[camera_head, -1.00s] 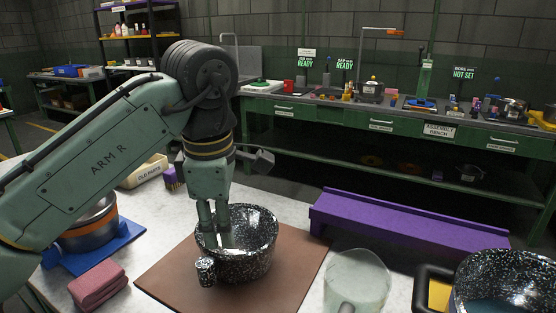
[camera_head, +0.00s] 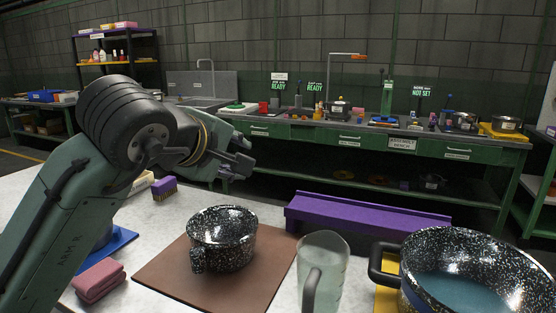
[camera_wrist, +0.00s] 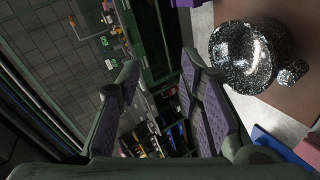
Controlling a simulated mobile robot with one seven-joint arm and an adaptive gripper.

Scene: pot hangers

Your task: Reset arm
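My gripper (camera_head: 240,155) is raised above the left part of the table, up and behind the small pot, pointing away to the right. The wrist view shows its two purple-padded fingers (camera_wrist: 160,75) spread apart with nothing between them. The small black speckled pot (camera_head: 222,240) stands upright on a brown mat (camera_head: 170,270), apart from my gripper. The pot also shows at the upper right of the wrist view (camera_wrist: 243,58). My arm reaches in from the left in the head view and hides part of the table.
A clear jug (camera_head: 322,265) and a large speckled pot (camera_head: 470,275) holding bluish liquid stand at the right. A purple rack (camera_head: 365,213) lines the far table edge. A folded pink cloth (camera_head: 99,280) and purple brush (camera_head: 164,188) lie left. Green benches (camera_head: 350,140) stand beyond the aisle.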

